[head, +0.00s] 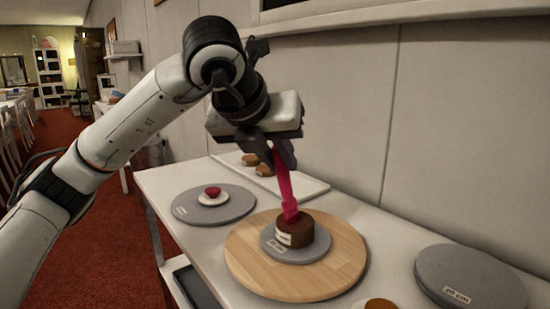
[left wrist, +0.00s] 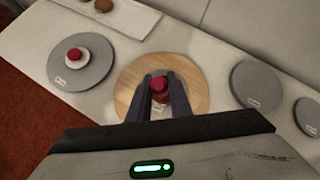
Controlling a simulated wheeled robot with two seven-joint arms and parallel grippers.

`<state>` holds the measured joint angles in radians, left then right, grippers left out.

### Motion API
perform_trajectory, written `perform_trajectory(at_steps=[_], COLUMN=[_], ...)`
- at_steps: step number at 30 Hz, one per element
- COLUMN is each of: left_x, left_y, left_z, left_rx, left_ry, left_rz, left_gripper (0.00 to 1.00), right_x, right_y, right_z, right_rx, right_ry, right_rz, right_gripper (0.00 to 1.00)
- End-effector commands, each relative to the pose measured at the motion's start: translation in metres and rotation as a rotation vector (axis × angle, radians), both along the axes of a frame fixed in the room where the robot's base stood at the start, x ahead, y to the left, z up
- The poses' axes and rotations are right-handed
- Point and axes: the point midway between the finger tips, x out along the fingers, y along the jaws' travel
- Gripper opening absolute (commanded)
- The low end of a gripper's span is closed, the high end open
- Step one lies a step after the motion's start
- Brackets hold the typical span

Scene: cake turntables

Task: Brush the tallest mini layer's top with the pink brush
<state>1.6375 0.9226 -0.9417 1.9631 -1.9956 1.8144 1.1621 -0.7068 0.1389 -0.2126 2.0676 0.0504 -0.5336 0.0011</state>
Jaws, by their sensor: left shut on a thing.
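My left gripper (head: 281,158) is shut on the pink brush (head: 286,192) and holds it nearly upright, bristle end down. The brush's lower end meets the top of a brown mini layer (head: 300,231) in the head view; whether it presses on it I cannot tell. The layer has a pale label on its side and stands on a small grey disc (head: 315,254) on a round wooden board (head: 248,265). In the left wrist view the brush (left wrist: 160,88) sits between my left fingers (left wrist: 162,84) and the layer is mostly hidden. My right gripper is not in view.
A grey turntable (head: 240,211) at the left bears a white disc and a red piece (head: 212,191). A white tray (head: 311,187) at the back holds brown layers (head: 264,170). A grey turntable (head: 470,275) stands at the right. A brown-topped piece (head: 380,304) shows at the front edge.

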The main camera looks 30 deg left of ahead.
Motion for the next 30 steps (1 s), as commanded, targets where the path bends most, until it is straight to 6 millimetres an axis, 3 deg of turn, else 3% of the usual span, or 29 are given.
perform_trajectory(at_steps=[14,30], left_x=[-0.001,-0.001], left_y=[-0.004,-0.004], left_z=[0.005,0.069], left_rx=[-0.001,-0.001], left_ry=[0.0,0.001], left_rz=[0.001,0.001], left_gripper=[0.0,0.0], right_x=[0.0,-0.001], right_y=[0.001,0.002], right_z=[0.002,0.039], right_rx=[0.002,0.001], right_ry=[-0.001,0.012], right_rz=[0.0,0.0], right_gripper=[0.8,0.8])
